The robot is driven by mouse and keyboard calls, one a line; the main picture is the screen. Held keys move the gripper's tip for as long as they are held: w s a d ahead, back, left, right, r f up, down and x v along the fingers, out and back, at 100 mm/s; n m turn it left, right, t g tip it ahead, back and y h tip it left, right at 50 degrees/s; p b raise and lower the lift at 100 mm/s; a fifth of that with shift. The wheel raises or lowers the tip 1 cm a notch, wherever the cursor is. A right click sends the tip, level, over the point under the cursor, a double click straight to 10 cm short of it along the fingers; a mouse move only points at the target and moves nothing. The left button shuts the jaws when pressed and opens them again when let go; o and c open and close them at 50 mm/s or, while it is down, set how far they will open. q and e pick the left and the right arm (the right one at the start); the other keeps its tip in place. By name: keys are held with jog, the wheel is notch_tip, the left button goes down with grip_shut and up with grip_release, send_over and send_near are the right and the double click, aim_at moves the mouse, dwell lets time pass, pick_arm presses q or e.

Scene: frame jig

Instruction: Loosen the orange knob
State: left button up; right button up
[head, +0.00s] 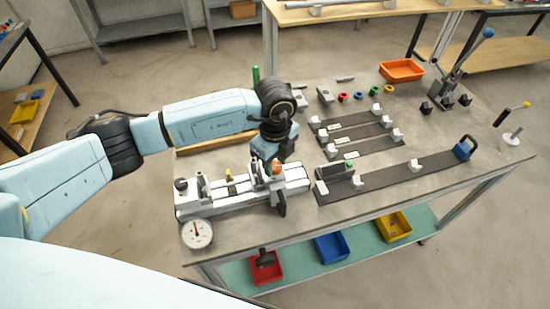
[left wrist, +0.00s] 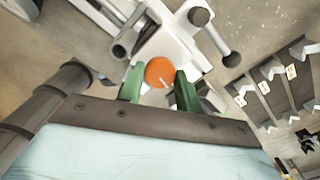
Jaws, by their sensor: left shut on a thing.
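The orange knob (left wrist: 160,72) sits between the green fingertips of my left gripper (left wrist: 160,90) in the left wrist view. The gripper is shut on the knob from its two sides. In the head view my left gripper (head: 274,158) reaches down over the right end of the white and grey jig (head: 243,192). A bit of orange (head: 276,169) shows there at the fingers. My right gripper is in neither view.
A round dial gauge (head: 197,234) stands at the table's front left. Dark strips with white blocks (head: 388,178) lie right of the jig. An orange tray (head: 401,70) and a lever press (head: 462,75) stand at the back right. Red, blue and yellow bins (head: 331,247) sit on the lower shelf.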

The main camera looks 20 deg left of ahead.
aim_at(275, 165)
pick_arm(q)
jog(key=shift+r+n, duration=0.1)
jog(key=shift+n, duration=0.7)
jog(key=o, duration=1)
notch_tip(275, 165, up, 13)
jog(key=shift+r+b, duration=0.15)
jog(key=shift+b, duration=0.25)
